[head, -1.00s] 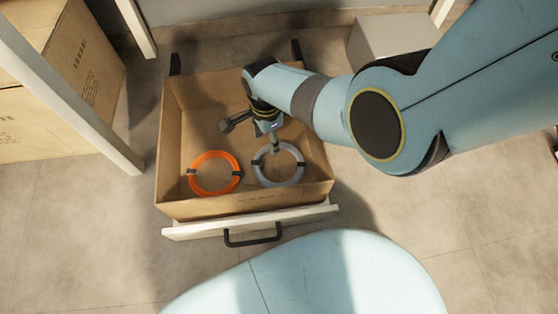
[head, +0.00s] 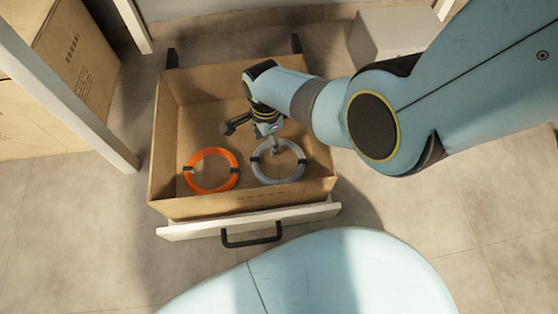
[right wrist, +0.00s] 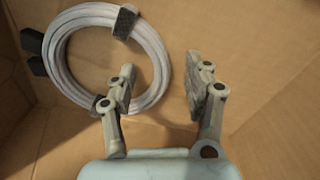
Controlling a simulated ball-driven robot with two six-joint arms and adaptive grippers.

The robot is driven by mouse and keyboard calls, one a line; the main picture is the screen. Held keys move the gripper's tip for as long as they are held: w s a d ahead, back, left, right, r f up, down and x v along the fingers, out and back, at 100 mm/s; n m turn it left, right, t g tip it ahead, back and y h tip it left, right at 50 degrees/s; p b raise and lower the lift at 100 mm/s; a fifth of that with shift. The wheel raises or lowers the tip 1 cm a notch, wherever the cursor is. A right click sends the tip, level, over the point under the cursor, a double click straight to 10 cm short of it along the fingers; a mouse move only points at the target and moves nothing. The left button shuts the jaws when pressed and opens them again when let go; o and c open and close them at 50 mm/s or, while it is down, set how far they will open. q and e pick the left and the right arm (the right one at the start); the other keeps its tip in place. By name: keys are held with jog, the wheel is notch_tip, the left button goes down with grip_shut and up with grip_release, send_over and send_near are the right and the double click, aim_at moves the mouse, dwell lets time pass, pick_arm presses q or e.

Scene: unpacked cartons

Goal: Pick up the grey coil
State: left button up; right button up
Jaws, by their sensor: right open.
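The grey coil (head: 281,181) lies in the right front part of an open carton. It has dark bands around it. My right gripper (head: 274,146) points down into the carton at the far side of the coil. In the right wrist view the coil (right wrist: 55,70) is at the upper left. The right gripper (right wrist: 158,72) is open and empty there. Its left finger overlaps the coil's lower right part, and its right finger is outside the ring. Whether a finger touches the coil, I cannot tell. My left gripper is not in view.
An orange coil (head: 211,190) lies left of the grey one. The carton (head: 160,150) has upright walls around both coils. It sits behind a white drawer front (head: 190,229) with a black handle (head: 252,241). White posts stand at left, with a large carton (head: 80,65) beyond.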

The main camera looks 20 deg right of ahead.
jog(key=shift+c, duration=0.2)
grip_shut()
jog(key=shift+r, duration=0.1)
